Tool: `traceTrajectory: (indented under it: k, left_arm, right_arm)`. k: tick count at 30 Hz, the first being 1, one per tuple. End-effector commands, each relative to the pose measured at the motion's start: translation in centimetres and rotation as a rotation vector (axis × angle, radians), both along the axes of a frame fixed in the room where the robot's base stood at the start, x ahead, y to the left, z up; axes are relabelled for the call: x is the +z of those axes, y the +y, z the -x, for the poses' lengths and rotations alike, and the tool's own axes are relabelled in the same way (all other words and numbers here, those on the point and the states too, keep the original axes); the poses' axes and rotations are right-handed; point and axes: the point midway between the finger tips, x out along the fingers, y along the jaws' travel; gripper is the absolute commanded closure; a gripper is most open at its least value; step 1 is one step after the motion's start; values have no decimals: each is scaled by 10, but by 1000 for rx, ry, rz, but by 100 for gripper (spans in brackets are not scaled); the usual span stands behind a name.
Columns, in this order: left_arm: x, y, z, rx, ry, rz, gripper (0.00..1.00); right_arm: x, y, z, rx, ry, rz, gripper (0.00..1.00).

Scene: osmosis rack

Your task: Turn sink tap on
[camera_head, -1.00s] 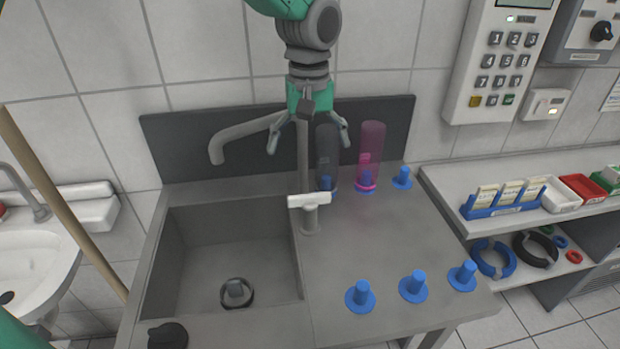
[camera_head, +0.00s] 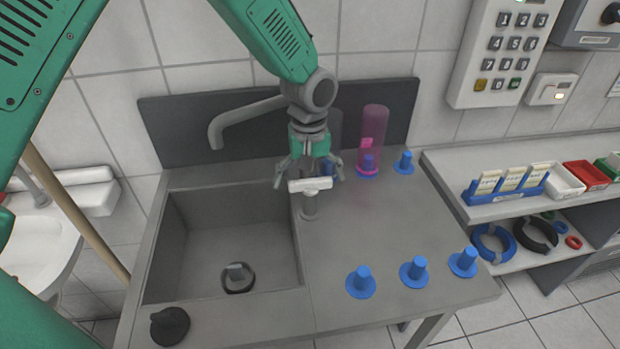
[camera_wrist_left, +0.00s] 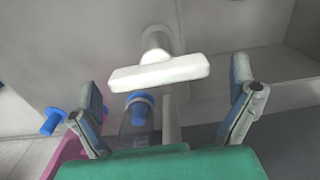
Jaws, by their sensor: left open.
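The sink tap has a grey spout (camera_head: 240,118) that reaches out over the basin. Its white bar-shaped handle (camera_head: 310,184) sits on a short post at the right edge of the basin. The handle also shows in the left wrist view (camera_wrist_left: 160,73), ahead of the fingers. My left gripper (camera_head: 308,170) is open and points down, just behind and above the handle, with its fingers spread to either side. In the left wrist view the open fingers (camera_wrist_left: 168,105) frame the handle without visible contact. My right gripper does not show.
The sink basin (camera_head: 170,245) lies to the left. A pink translucent tube (camera_head: 375,130) and a dark one stand behind the gripper. Several blue pegs (camera_head: 414,272) stand on the right counter. A black knob (camera_head: 170,325) is at the front left. The counter centre is clear.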

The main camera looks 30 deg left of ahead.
Motion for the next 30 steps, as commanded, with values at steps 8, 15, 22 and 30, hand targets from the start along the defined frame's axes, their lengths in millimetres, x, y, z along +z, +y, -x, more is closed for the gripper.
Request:
traceTrajectory:
  k: [8,15,22,30]
  left_arm:
    - [-4,-1,-1,-1,-1,0,0]
    - [-4,-1,-1,-1,-2,1,47]
    - [-4,-1,-1,-10,-1,2,47]
    - [-3,-1,-1,-118,0,-1,47]
  right_arm:
    - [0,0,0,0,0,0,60]
    - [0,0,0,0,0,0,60]
    - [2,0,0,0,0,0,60]
    - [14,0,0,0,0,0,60]
